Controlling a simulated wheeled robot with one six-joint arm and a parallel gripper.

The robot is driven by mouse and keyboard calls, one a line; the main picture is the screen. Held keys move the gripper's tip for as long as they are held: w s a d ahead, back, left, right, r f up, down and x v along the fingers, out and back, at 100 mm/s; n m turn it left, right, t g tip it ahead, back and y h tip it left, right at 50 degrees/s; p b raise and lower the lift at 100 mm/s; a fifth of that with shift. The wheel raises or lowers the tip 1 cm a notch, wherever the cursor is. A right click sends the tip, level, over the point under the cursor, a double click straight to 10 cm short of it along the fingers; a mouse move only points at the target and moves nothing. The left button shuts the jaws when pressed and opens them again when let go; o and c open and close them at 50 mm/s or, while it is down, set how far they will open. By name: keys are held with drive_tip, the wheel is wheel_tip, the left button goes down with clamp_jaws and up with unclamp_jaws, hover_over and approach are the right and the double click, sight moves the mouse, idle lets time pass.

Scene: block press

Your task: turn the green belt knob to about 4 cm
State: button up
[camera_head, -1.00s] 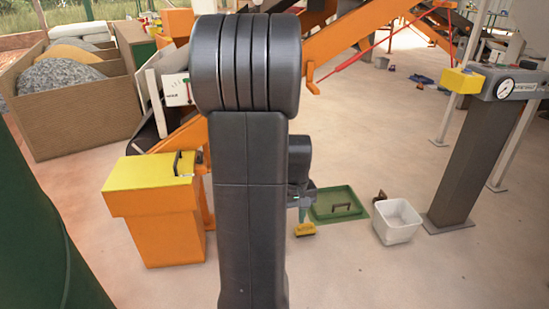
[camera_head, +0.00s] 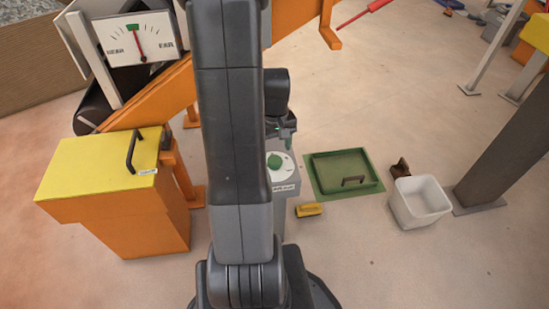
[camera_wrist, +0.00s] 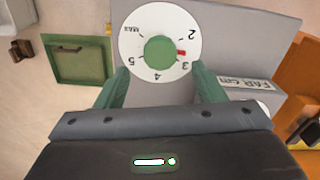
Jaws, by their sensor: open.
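The green belt knob (camera_wrist: 160,51) sits in the middle of a round white dial (camera_wrist: 133,32) in the wrist view. The dial is marked 2, 3, 4, 5 and MAX, and the red pointer (camera_wrist: 181,52) lies between 2 and 3, closer to 3. The knob (camera_head: 275,161) also shows in the head view, on a grey post partly hidden by my arm. My gripper (camera_wrist: 160,76) is open, with its green fingers spread on either side of the knob's near side, apart from it. The head view shows my gripper (camera_head: 285,138) just above the dial.
A gauge (camera_head: 136,42) with a red needle at its green mark stands by the conveyor. An orange bin with a yellow lid (camera_head: 85,165) stands left. A green tray (camera_head: 330,160), yellow-handled thing (camera_head: 309,210) and white bin (camera_head: 420,208) lie right.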

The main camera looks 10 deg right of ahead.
sight(275, 160)
wheel_tip(275, 160, down, 5)
drive_tip(key=shift+b, duration=0.5)
drive_tip(key=c, duration=1)
